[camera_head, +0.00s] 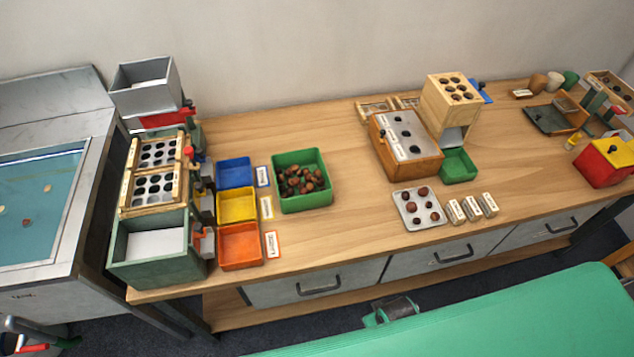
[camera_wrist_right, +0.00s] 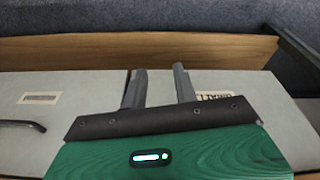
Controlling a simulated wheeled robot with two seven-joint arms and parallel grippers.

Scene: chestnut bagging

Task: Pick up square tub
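A square green tub (camera_head: 318,196) stands on the wooden table left of its middle and holds a heap of brown chestnuts. A smaller green tub (camera_head: 460,178) sits under the opening of a wooden dispenser further right. I cannot tell from the frames alone which one the task names. My right gripper (camera_wrist_right: 157,72) is open in the right wrist view, with two grey fingers apart and nothing between them. Drawer fronts and a table edge lie beyond it.
Blue (camera_head: 235,173), yellow (camera_head: 238,206) and orange (camera_head: 241,245) trays stand left of the chestnut tub. A metal plate with chestnuts (camera_head: 418,208) and small labelled blocks (camera_head: 472,207) lie right. Wood is clear between tub and plate. A sink (camera_head: 40,205) is far left.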

